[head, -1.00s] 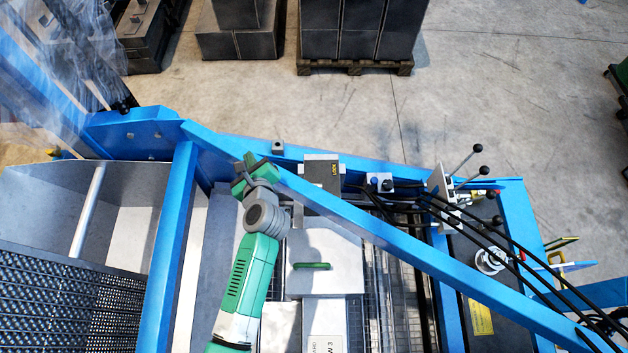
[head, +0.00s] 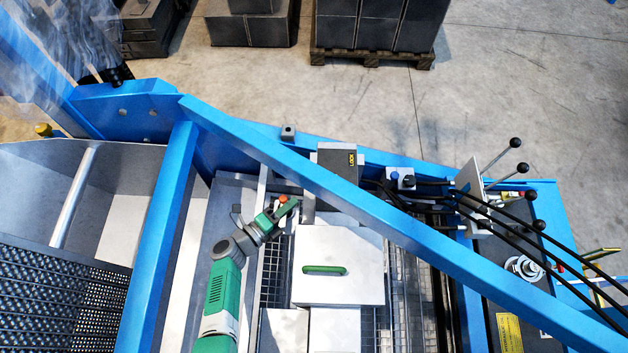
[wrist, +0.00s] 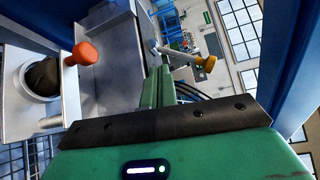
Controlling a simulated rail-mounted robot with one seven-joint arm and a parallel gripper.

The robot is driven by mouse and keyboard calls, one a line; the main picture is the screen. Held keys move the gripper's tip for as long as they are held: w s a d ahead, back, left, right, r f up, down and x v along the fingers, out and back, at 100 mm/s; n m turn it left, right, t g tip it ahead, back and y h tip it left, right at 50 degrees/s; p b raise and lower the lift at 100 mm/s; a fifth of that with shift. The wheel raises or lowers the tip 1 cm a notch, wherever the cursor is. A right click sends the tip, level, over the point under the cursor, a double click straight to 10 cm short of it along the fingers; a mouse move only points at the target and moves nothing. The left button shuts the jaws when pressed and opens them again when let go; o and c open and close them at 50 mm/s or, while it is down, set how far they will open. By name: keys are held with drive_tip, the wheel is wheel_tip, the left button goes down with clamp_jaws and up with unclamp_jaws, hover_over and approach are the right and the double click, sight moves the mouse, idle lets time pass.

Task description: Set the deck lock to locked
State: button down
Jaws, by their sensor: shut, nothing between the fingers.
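A dark box with a yellow LOCK label (head: 351,159) sits on the blue frame behind the diagonal beam. An orange knob (head: 283,199) shows right at my gripper (head: 287,209) in the head view. In the wrist view an orange-red knob (wrist: 85,54) stands left of my gripper (wrist: 158,80), on a grey bracket beside a dark round part. A yellow knob on a rod (wrist: 207,64) is to the right of the fingers. My gripper's green fingers are shut, with nothing between them. I cannot tell whether they touch the orange knob, or the lock's setting.
The blue diagonal beam (head: 390,219) crosses above the deck, close to my gripper. A pale plate with a green handle (head: 325,269) lies in front, over wire mesh. Black hoses and levers (head: 497,165) are at the right. A blue post (head: 160,235) stands at the left.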

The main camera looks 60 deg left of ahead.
drive_tip(key=s+r+m+g+h+b, duration=0.1)
drive_tip(key=m+h+b, duration=0.2)
drive_tip(key=m+h, duration=0.1)
drive_tip(key=s+r+m+g+h+b, duration=0.1)
drive_tip(key=m+h+b, duration=0.3)
drive_tip(key=m+h, duration=0.1)
drive_tip(key=s+r+m+h+b, duration=0.1)
drive_tip(key=m+h+b, duration=0.2)
drive_tip(key=m+h, duration=0.1)
drive_tip(key=shift+s+a+m+g+h, duration=0.3)
drive_tip(key=shift+a+m+g, duration=0.1)
drive_tip(key=shift+m, duration=0.5)
drive_tip(key=x, duration=1)
drive_tip(key=shift+d, duration=0.15)
drive_tip(key=w+a+r, duration=0.1)
drive_tip(key=w+a+r+b, duration=0.1)
drive_tip(key=shift+w, duration=0.25)
drive_tip(key=shift+w+r, duration=0.1)
drive_tip(key=shift+w, duration=0.1)
